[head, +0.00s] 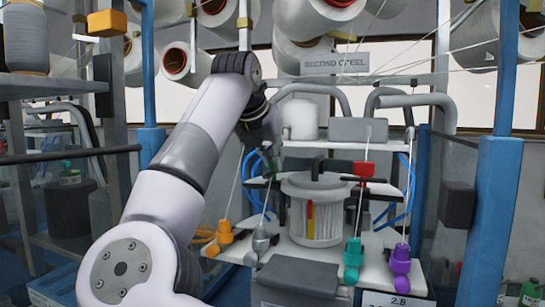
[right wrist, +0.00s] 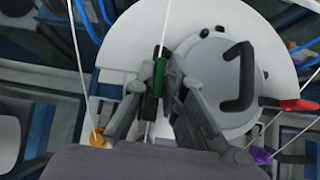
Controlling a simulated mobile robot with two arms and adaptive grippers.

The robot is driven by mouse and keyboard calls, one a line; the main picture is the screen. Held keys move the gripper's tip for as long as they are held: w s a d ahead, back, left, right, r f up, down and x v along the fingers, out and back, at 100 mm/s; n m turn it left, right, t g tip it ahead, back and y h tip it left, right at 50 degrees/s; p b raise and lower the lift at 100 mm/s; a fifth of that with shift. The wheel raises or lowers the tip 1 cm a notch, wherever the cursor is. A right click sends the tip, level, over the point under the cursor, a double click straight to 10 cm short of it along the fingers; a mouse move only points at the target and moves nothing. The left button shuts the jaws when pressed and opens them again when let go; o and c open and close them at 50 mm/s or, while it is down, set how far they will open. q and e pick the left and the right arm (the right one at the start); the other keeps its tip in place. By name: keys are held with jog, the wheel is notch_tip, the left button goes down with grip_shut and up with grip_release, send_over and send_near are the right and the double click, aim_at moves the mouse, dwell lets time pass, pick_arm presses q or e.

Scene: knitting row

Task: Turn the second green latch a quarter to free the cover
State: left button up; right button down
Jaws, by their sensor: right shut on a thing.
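A green latch (right wrist: 159,77) stands between the fingers of my right gripper (right wrist: 160,88) in the right wrist view, its length running roughly up the picture. My right gripper is shut on it. In the head view, the gripper (head: 268,148) is at the left side of the machine, and the dark green latch is mostly hidden. A red latch (head: 365,170) is on the other side of the cover; it also shows in the right wrist view (right wrist: 298,105). The round grey cover (right wrist: 212,75) with a dark handle lies between the two latches. My left gripper is out of view.
Thin threads run down beside the gripper. Orange (head: 223,234), grey (head: 260,240), teal (head: 352,262) and purple (head: 401,265) pieces hang at the front. Blue posts (head: 492,200) flank the machine. Yarn cones (head: 325,15) are overhead.

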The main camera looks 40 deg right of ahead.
jog(key=c, duration=1.7)
grip_release()
jog(key=shift+w+a, duration=0.1)
